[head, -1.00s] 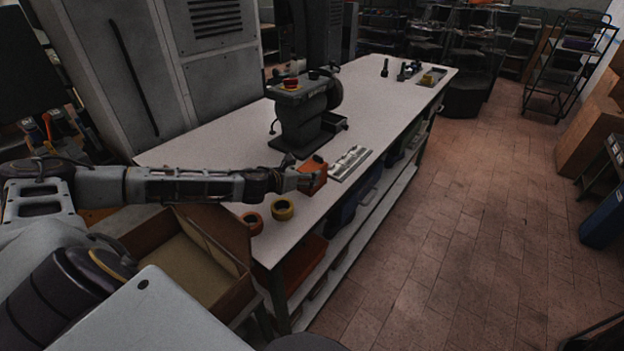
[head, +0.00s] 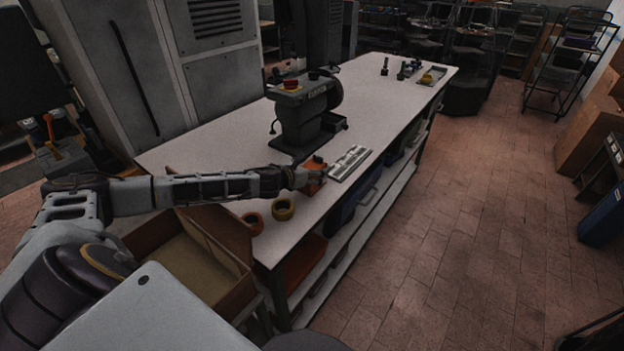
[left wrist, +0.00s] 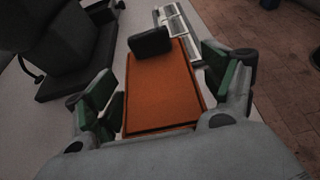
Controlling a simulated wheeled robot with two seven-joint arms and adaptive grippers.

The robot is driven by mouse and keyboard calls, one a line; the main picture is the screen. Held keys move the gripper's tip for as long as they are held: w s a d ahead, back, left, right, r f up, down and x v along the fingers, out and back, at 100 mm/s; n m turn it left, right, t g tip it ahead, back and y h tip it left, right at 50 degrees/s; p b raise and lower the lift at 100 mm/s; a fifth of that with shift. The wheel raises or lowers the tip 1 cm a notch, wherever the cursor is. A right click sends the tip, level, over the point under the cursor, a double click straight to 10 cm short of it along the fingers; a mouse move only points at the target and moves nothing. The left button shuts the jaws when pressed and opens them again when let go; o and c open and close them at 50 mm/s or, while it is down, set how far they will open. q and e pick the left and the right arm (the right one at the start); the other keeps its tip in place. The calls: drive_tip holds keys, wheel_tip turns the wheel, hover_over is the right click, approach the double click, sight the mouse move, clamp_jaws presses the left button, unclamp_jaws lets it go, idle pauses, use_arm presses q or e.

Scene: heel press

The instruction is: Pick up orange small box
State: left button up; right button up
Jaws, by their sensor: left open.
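The orange small box (head: 315,180) stands on the white table near its front edge, beside the base of the press. It also shows in the left wrist view (left wrist: 163,92), with a dark block-like part (left wrist: 150,42) at its far end. My left gripper (head: 303,177) is at the box. In the left wrist view the open left gripper (left wrist: 160,90) has its green-padded fingers on either side of the box, with a gap at least on the left. The near end of the box is close to the palm. My right gripper is not in view.
The press (head: 305,110) stands just behind the box. A grey slotted tray (head: 349,163) lies to its right. An open cardboard box (head: 200,262) stands at the table's near end.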

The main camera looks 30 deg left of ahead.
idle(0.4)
use_arm(q)
drive_tip(key=c, duration=1)
drive_tip(key=shift+c, duration=0.2)
drive_tip(key=shift+r, duration=0.15)
drive_tip(key=shift+r+p, duration=0.75)
drive_tip(key=shift+r, duration=4.15)
drive_tip(key=shift+s+f, duration=0.1)
drive_tip(key=shift+f, duration=0.05)
